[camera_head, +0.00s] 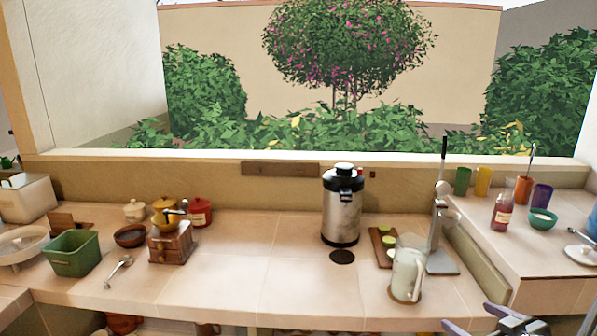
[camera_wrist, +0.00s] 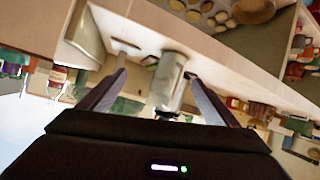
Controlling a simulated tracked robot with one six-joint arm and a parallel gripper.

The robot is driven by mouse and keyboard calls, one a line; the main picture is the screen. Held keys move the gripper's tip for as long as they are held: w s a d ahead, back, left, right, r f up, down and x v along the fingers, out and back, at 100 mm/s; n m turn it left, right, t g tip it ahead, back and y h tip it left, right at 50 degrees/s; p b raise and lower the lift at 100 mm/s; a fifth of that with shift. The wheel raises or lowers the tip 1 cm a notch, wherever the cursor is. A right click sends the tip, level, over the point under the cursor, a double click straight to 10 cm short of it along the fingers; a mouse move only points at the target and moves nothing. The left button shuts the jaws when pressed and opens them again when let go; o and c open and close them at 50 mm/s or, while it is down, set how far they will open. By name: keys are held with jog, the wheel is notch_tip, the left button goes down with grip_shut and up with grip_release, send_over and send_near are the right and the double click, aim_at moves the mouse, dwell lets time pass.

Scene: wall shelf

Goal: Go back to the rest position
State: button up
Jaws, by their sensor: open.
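My gripper (camera_head: 475,321) shows only in part at the bottom right edge of the head view, below the counter's front edge. In the wrist view, my gripper (camera_wrist: 157,77) has its two dark fingers spread apart, with nothing held between them. A pale, shiny cylinder (camera_wrist: 169,80) appears beyond the gap between the fingers, apart from them as far as I can tell. The wrist picture is strongly tilted. Most of my arm is out of sight.
A glass pitcher (camera_head: 406,272) stands near the counter's front edge, close to my gripper. Behind it are a steel dispenser (camera_head: 341,212) and a tall metal stand (camera_head: 441,262). A raised side counter (camera_head: 545,262) is at right. The counter's middle (camera_head: 265,270) is clear.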

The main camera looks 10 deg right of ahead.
jog(key=w+a+r+m+g+h, duration=0.25)
jog(key=w+a+r+h, duration=0.2)
jog(key=a+r, duration=0.5)
jog(key=s+a+f+g+y, duration=0.1)
jog(key=s+a, duration=0.3)
jog(key=a, duration=0.4)
jog(key=s+a+f+n+g+y, duration=0.1)
jog(key=s+a+g+y, duration=0.1)
jog(key=s+a, duration=0.3)
jog(key=s+a+g+y, duration=0.2)
jog(key=s+a, duration=0.2)
jog(key=a, duration=0.8)
jog(key=shift+s+a+f+y, duration=0.25)
jog(key=shift+s+f+y, duration=0.05)
jog(key=shift+f+y, duration=0.1)
jog(key=shift+c, duration=0.2)
